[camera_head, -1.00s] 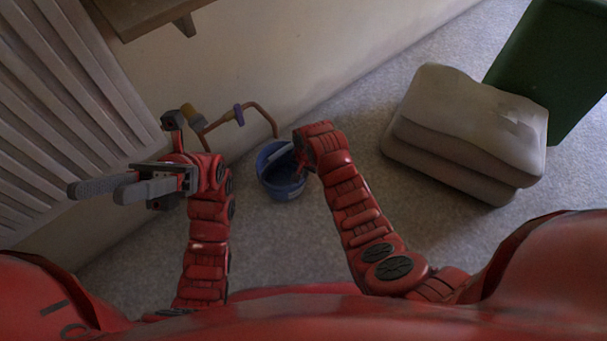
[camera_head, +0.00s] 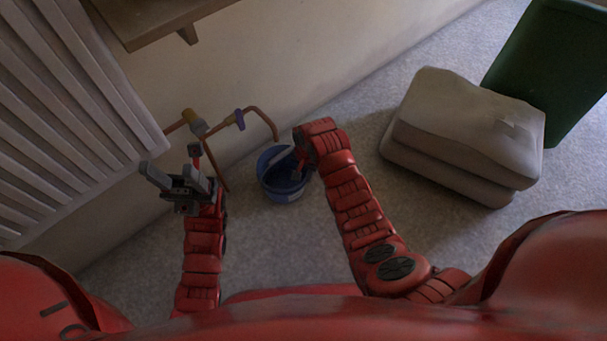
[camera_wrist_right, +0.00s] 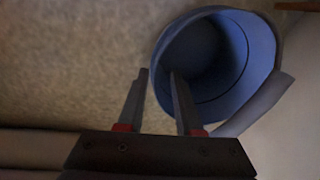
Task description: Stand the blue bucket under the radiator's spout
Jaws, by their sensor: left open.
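The blue bucket (camera_head: 270,183) is on the carpet by the wall; it also shows in the right wrist view (camera_wrist_right: 262,50). The radiator (camera_head: 62,110) is at the left. Its copper pipe passes a purple-handled valve (camera_head: 239,119) and bends down into a spout (camera_head: 275,132), whose end shows just above the bucket's far rim in the picture. My right gripper (camera_wrist_right: 160,73) is open at the bucket, one finger over its opening and one outside the rim. The head view mostly hides it. My left gripper (camera_head: 172,165) is open and empty, left of the pipes.
A wooden shelf (camera_head: 160,22) juts from the wall above. Stacked grey-beige sacks (camera_head: 460,130) and a green bin (camera_head: 550,70) stand at the right.

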